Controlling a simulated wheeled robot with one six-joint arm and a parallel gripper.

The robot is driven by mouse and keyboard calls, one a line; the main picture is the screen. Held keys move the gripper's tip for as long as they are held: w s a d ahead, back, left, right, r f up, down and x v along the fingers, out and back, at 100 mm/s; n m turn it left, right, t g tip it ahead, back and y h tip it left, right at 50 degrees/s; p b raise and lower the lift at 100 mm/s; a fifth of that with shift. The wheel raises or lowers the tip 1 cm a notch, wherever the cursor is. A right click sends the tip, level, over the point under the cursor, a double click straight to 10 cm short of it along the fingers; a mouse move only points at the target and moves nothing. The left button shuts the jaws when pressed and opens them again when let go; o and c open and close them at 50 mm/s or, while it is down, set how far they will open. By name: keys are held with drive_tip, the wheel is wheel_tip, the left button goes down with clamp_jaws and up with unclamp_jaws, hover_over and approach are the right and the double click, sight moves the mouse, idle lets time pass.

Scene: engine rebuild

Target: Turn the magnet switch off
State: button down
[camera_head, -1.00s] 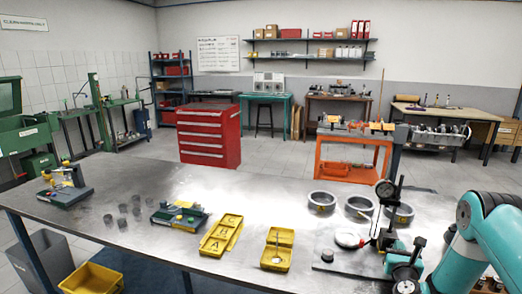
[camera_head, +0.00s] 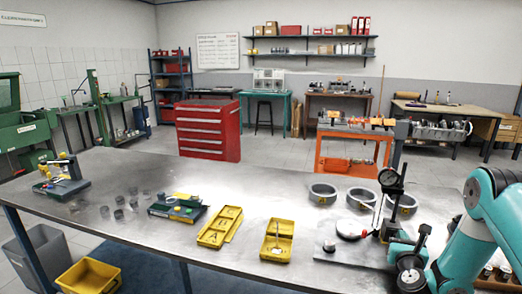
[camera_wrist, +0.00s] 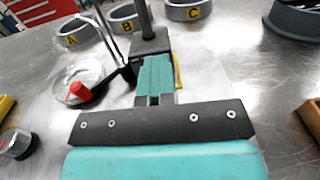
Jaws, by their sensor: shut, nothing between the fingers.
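The dial-indicator stand (camera_head: 394,188) stands upright on a dark plate at the right of the steel bench. Its dark block-shaped base (camera_wrist: 150,42) and post show at the top centre of the wrist view. The magnet switch cannot be made out; my fingers may hide part of the base's near face. My gripper (camera_wrist: 156,62) is shut and empty, with its teal fingers pointing at the base's near side. Touching or just short of it, I cannot tell. In the head view, my gripper (camera_head: 398,246) is low beside the base.
A small grey cylinder (camera_head: 329,245) stands at the plate's left. Rings A (camera_head: 322,194), B (camera_head: 360,199) and C (camera_head: 404,204) stand behind.

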drive_tip(key=shift+s+a+f+b, duration=0.15)
drive_tip(key=shift+s+b, duration=0.25)
drive_tip(key=shift+b, duration=0.65)
drive_tip(key=shift+s+a+f+b, duration=0.15)
drive_tip(key=shift+s+b, duration=0.2)
drive_tip(key=shift+b, duration=0.65)
drive_tip(key=b+v, duration=0.2)
drive_tip(key=b, duration=0.3)
drive_tip(key=shift+s+a, duration=0.1)
drive_tip(key=shift+s, duration=0.3)
drive_tip(key=shift+s+a+r+b, duration=0.15)
drive_tip(key=shift+s+b, duration=0.3)
drive_tip(key=shift+b, duration=0.2)
drive_tip(key=shift+s+r, duration=0.1)
drive_tip(key=shift+r, duration=0.05)
